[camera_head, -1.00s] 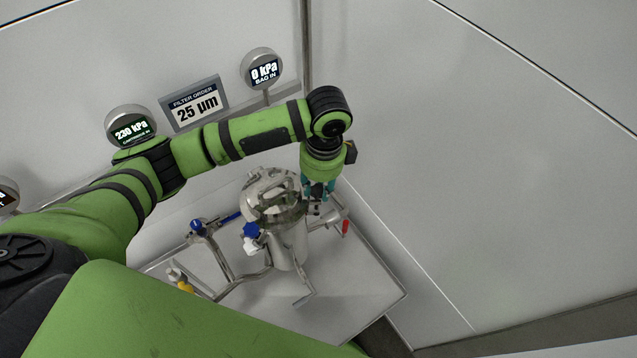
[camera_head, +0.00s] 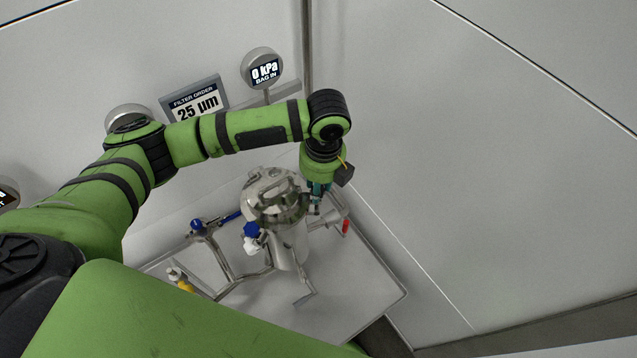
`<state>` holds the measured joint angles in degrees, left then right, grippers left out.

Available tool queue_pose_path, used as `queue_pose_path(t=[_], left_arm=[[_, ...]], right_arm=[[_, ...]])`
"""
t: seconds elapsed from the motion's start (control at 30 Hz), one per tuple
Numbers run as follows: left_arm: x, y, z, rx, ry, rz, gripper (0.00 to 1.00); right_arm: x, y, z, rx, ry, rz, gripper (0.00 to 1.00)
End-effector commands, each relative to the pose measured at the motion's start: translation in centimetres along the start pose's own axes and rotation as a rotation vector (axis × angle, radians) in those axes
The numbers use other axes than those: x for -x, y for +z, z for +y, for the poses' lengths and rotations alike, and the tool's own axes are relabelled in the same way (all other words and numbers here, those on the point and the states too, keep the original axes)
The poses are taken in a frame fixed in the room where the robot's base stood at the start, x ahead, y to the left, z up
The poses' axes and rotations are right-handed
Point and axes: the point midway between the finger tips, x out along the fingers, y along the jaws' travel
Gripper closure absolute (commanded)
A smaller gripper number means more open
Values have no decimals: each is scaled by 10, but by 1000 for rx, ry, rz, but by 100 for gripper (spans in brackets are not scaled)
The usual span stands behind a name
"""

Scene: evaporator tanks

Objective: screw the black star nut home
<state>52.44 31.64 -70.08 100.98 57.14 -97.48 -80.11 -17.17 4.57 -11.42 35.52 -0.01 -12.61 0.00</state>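A steel filter housing (camera_head: 273,200) with a domed lid stands upright on the bench. My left gripper (camera_head: 316,206) points down at the right side of the lid's rim. Its teal fingers are small and partly covered by the wrist, so I cannot tell whether they are open or shut on something. I cannot make out the black star nut; it may be hidden at the fingers. My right gripper is out of view.
Blue-handled valve (camera_head: 197,226) and yellow-handled valve (camera_head: 183,286) are left of the housing, a red handle (camera_head: 345,227) right. The grey bench top (camera_head: 350,295) is clear in front. Signs (camera_head: 195,100) and a gauge (camera_head: 262,70) stand behind. A wall rises at right.

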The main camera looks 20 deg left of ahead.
Motion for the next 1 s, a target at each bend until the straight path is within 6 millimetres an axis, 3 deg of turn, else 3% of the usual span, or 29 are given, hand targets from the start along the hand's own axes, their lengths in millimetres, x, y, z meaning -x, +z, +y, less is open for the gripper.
queue_pose_path(t=[1.0], left_arm=[[-2, -1, 3, -967, -24, -14, 100]], right_arm=[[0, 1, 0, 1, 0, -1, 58]])
